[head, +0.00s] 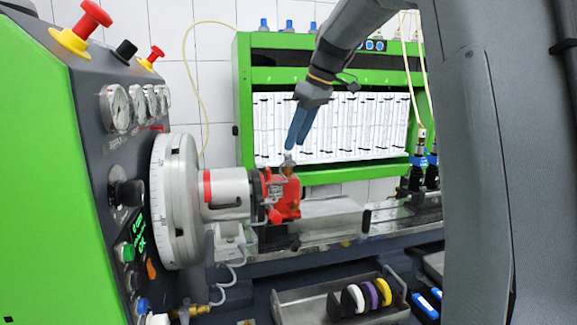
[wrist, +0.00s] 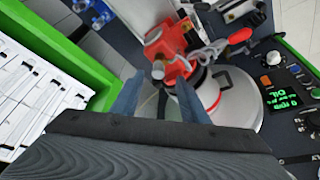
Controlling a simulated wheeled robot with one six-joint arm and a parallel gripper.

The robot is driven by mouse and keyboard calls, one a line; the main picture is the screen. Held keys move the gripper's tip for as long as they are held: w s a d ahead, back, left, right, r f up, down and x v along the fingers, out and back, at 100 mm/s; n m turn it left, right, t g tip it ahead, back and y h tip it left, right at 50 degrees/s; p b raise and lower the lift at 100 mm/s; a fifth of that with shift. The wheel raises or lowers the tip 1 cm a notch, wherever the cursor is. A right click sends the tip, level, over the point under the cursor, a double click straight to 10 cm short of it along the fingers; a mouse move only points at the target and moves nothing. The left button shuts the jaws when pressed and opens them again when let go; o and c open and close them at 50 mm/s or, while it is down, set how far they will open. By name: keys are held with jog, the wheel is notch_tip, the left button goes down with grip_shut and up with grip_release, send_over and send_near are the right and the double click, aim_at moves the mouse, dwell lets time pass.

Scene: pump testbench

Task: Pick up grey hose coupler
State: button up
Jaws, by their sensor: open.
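A small grey fitting, which looks like the grey hose coupler (head: 288,157), stands upright on top of the red pump block (head: 287,197). In the wrist view the grey coupler (wrist: 158,70) shows close to the gap between the fingertips, beside the red pump block (wrist: 170,47). My gripper (head: 291,147) has its blue fingers pointing down just above the coupler. In the wrist view my gripper (wrist: 158,84) is open, with nothing seen held between its fingers. Whether a fingertip touches the coupler cannot be told.
A silver round flywheel (head: 175,200) and a control panel with gauges (head: 115,108) stand to the left. A green cabinet with white tubes (head: 335,125) is behind. A metal tray (head: 300,300) with coloured rings sits in front. Blue-capped injectors (head: 418,168) stand at right.

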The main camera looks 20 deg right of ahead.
aim_at(288, 167)
jog(key=p+x, duration=0.2)
jog(key=x, duration=0.5)
jog(key=shift+w+f+p, duration=0.2)
jog(key=shift+p, duration=0.1)
grip_shut()
